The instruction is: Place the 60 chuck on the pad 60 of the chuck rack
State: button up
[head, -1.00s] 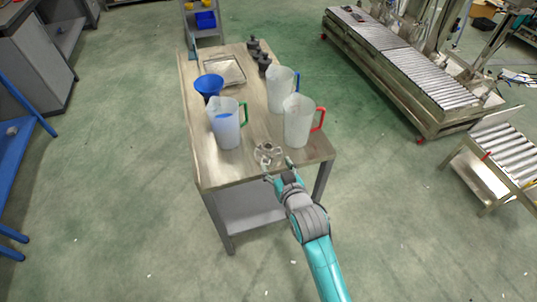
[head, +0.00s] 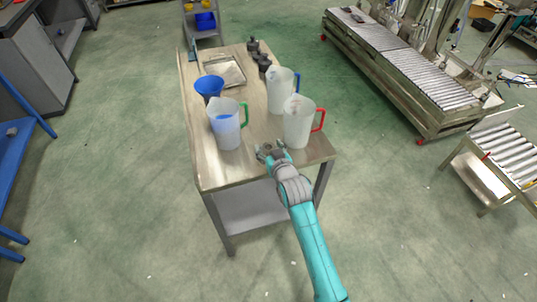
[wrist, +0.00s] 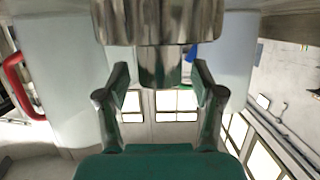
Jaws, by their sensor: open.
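A shiny metal part that looks like a chuck (wrist: 160,22) fills the top of the wrist view, with a narrower neck (wrist: 160,66) below its wide round body. I cannot read any size mark on it. My gripper (head: 268,151) is at the table's near edge in the head view and mostly hides the part there. In the wrist view my gripper (wrist: 160,90) is open, one finger on each side of the neck, with gaps between. I cannot identify the chuck rack or its pad 60 for certain.
The table (head: 205,160) carries a red-handled jug (head: 298,125) close to my gripper, a green-handled jug (head: 226,128), a blue-handled jug (head: 280,92), a blue funnel (head: 208,84), a metal tray (head: 238,74) and dark parts (head: 253,46) at the back. The table's near left is clear.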

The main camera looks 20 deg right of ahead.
jog(key=shift+w+f, duration=0.1)
jog(key=shift+w, duration=0.25)
grip_shut()
jog(key=shift+r, duration=0.2)
